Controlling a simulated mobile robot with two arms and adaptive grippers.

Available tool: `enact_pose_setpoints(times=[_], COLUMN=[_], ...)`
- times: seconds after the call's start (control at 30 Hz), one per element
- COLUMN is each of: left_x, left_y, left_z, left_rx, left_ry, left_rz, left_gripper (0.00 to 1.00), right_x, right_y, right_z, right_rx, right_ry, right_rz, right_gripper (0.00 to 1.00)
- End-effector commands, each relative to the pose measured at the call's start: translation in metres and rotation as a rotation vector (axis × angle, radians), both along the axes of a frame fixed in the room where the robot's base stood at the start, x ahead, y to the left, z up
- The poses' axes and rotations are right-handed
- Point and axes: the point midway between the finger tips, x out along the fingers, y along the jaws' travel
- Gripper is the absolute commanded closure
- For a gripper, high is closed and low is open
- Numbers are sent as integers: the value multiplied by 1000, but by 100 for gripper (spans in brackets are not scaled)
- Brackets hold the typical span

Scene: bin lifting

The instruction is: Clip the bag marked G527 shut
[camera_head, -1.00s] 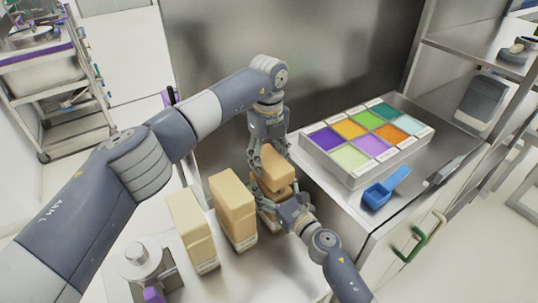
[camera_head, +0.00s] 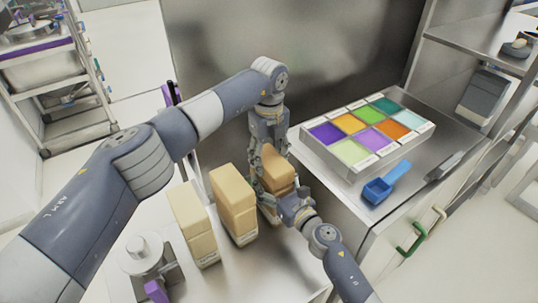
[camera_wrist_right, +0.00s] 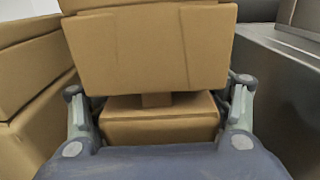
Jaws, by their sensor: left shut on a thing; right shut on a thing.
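Three tan bags stand in a row on the steel bench. The rightmost bag (camera_head: 280,170) is between my two grippers; its folded top overhangs a narrower part in the right wrist view (camera_wrist_right: 150,50). My left gripper (camera_head: 258,172) reaches down from above at this bag's left side and is shut on it, its fingertips partly hidden. My right gripper (camera_head: 286,206) comes from the front right and is shut on the bag's lower body, one finger on each side in the wrist view (camera_wrist_right: 160,118). I cannot read a G527 mark on any bag, and I see no clip clearly.
The middle bag (camera_head: 232,203) and left bag (camera_head: 193,222) stand close by to the left. A tray with several coloured compartments (camera_head: 345,172) and a blue scoop (camera_head: 380,187) lie to the right. A metal device with a purple part (camera_head: 148,265) stands front left.

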Motion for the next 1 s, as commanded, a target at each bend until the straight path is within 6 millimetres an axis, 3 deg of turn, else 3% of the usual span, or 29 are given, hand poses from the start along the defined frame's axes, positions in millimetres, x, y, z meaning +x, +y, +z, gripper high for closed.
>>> enact_pose_setpoints(times=[1.0], left_x=[0], left_y=[-1], left_z=[-11], left_rx=[-1], left_ry=[-1], left_rz=[-1], left_gripper=[70], right_x=[0], right_y=[0], right_z=[1], right_rx=[2], right_ry=[-1], right_rz=[0], right_gripper=[75])
